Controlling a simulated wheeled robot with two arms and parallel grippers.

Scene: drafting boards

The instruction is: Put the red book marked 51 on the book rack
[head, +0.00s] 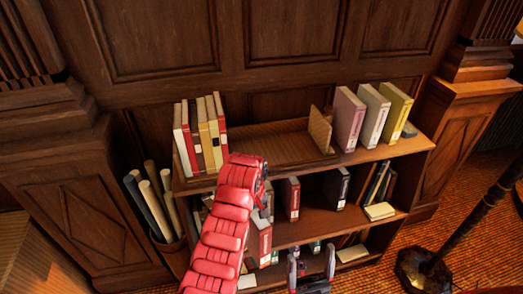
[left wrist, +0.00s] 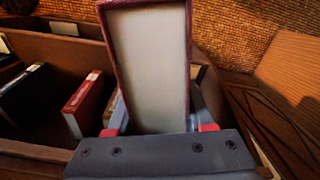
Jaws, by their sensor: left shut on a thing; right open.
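My left gripper (left wrist: 160,132) is shut on a dark red book (left wrist: 150,65), its pale page edge facing the wrist camera. Its number is not visible there. In the head view my left gripper (head: 264,190) is in front of the middle shelf, largely hidden by my red arm. A red and white book (head: 262,240) shows just below it; I cannot tell if this is the held one. The wooden book rack (head: 270,145) lies on the top of the bookcase, with an upright end panel at its right and a bare middle. My right gripper (head: 312,272) is open and empty at the bottom.
Several books (head: 200,135) stand left of the rack, and a mauve (head: 347,118), a cream and a yellow book stand right of it. Middle-shelf books include a red (head: 291,198) and a black one (head: 337,187). Rolled papers (head: 155,205) stand at left, a lamp stand (head: 480,215) at right.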

